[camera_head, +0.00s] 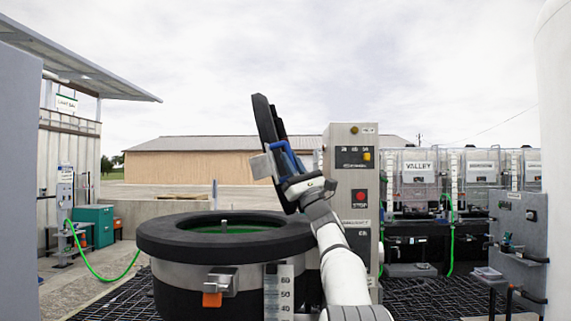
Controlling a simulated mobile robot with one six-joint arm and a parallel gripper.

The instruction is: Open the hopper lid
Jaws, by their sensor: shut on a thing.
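The hopper (176,239) is a round steel vessel with a thick black rim, at the centre left. Its mouth is uncovered and green shows inside. The black hopper lid (264,123) stands tilted up, nearly upright, above the right side of the rim. My gripper (283,163) is at the lid's lower part, shut on what looks like its blue handle (290,153); the fingertips are partly hidden. My white arm reaches up from the bottom to the lid. A steel latch with an orange tab (212,299) is on the hopper's front.
A steel control cabinet (351,145) with a red stop button stands close to the right of the lid and my arm. Clear totes (417,172) line the right back. A grey panel (520,240) stands at the right. Black grating (120,300) covers the floor.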

